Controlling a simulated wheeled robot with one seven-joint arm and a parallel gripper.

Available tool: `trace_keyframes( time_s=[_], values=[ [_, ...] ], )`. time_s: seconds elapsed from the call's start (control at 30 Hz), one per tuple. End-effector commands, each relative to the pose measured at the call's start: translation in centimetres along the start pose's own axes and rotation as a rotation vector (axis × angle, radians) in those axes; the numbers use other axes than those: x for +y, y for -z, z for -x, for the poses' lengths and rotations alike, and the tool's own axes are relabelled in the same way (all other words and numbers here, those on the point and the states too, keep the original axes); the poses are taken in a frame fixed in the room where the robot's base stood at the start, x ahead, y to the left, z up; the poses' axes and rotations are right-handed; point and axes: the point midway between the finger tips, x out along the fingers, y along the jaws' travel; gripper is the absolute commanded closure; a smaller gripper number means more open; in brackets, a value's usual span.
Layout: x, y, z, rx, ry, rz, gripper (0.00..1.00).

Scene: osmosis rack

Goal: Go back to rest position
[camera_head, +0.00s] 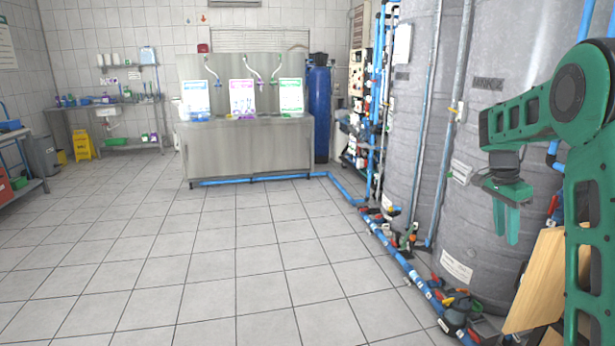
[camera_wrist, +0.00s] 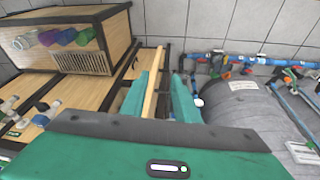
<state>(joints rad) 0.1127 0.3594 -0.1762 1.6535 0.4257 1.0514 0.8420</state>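My gripper (camera_head: 506,222) hangs at the right of the head view, fingers pointing down, in front of a large grey tank (camera_head: 483,110). In the wrist view my gripper (camera_wrist: 166,88) shows two green fingers with a gap between them. The fingers are apart and nothing is held between them. My green arm is bent at the right edge of the head view.
A wooden panel (camera_head: 536,280) stands close below my gripper. Blue pipes (camera_head: 412,274) with valves run along the floor beside the tanks. A wooden rack with bottles (camera_wrist: 68,37) shows in the wrist view. Tiled floor (camera_head: 200,260) is clear at left and centre.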

Motion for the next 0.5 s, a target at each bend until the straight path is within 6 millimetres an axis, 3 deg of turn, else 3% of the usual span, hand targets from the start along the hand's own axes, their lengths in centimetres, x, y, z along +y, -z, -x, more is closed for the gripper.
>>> trace_keyframes(
  time_s=[0.2,0.5],
  values=[
    [3.9,-5.8,2.9,-0.004,0.127,0.367,0.72],
    [10.4,-14.7,5.1,0.037,0.315,0.867,0.72]
  ],
)
